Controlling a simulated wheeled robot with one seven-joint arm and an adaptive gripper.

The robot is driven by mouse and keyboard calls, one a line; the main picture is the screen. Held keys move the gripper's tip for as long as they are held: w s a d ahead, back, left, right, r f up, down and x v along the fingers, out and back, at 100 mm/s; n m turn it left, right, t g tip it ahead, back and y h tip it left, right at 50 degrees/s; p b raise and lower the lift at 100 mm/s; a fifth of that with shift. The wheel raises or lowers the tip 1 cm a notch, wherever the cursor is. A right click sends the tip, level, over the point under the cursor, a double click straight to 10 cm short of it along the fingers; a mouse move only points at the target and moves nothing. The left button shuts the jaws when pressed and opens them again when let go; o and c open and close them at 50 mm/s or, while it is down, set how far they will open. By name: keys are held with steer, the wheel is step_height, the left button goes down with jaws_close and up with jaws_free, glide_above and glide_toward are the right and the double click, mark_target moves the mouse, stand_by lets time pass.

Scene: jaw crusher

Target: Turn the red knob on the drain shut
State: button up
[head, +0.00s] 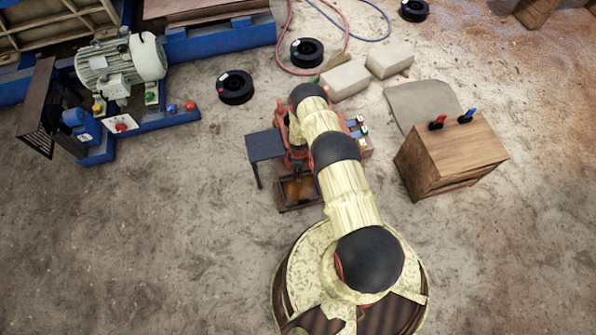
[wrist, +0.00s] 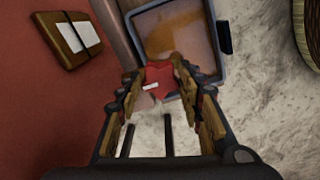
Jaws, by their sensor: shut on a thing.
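The red knob (wrist: 160,75) shows in the wrist view, between the fingertips of my gripper (wrist: 154,84). A short white mark is on the knob. My gripper is shut on it, with a finger at either side. The drain itself is mostly hidden behind the knob and fingers. A grey-rimmed tray (wrist: 214,40) with a brown, wet-looking inside lies just beyond the knob. In the head view my arm reaches to a red machine (head: 283,122), and covers the knob and the gripper.
A wooden crate (head: 452,158) with red and blue handled tools on top stands to the right. A blue-framed motor unit (head: 120,65) is at the upper left. Black rings (head: 235,87) and pale blocks (head: 345,80) lie behind the machine. The floor at the lower left is clear.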

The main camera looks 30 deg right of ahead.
steer(key=m, duration=0.4)
steer(key=shift+m, duration=0.4)
steer(key=m, duration=0.9)
steer(key=shift+a, duration=0.1)
steer(key=shift+m, duration=2)
steer(key=o, duration=1.2)
steer(key=shift+c, duration=0.2)
